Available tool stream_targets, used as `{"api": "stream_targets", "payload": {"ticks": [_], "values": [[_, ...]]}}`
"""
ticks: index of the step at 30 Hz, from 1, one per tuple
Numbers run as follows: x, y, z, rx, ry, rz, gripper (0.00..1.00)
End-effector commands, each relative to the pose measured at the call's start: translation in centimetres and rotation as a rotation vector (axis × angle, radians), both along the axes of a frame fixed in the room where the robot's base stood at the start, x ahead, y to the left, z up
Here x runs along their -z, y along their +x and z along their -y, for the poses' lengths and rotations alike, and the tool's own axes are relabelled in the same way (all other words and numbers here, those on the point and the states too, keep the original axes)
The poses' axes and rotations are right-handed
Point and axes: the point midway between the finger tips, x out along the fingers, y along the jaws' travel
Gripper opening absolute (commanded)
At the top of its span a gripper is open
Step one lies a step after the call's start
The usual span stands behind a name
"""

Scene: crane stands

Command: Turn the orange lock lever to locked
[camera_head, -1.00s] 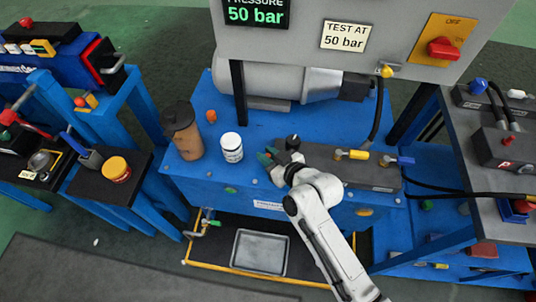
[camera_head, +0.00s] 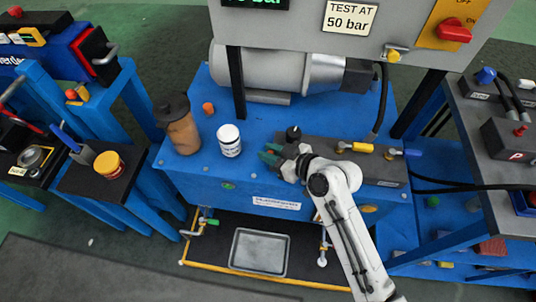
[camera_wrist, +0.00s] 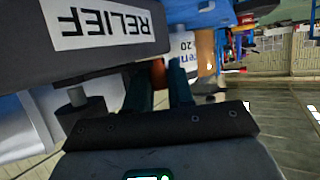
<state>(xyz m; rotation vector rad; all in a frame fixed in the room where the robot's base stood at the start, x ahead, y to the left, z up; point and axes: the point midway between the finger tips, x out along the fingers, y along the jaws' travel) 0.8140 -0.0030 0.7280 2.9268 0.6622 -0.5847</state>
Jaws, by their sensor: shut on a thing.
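My gripper (camera_head: 270,153) has dark green fingers and is at the left end of the dark valve block (camera_head: 385,171) on the blue bench, just below a black knob (camera_head: 293,132). In the wrist view the fingers of my gripper (camera_wrist: 160,88) are shut on a small orange-brown piece (camera_wrist: 158,74), which looks like the orange lock lever. Only a bit of it shows between the fingers, so its angle cannot be told. The block's RELIEF label (camera_wrist: 105,20) appears upside down in the wrist view.
A white jar (camera_head: 229,141) and a brown bottle (camera_head: 182,132) stand left of my gripper. A yellow-handled valve (camera_head: 361,147) and a blue-handled valve (camera_head: 412,153) are on the block's right. A grey control panel (camera_head: 290,25) hangs above. A tray (camera_head: 260,252) lies below.

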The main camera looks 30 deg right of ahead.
Motion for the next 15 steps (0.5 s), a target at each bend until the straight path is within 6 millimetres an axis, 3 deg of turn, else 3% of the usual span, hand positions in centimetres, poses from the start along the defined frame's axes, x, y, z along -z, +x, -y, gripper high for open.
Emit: {"api": "stream_targets", "payload": {"ticks": [1, 15], "values": [[0.7, -0.2, 0.3, -0.028, -0.001, 0.001, 0.00], [0.1, -1.3, 0.4, -0.160, -0.002, -0.001, 0.00]]}}
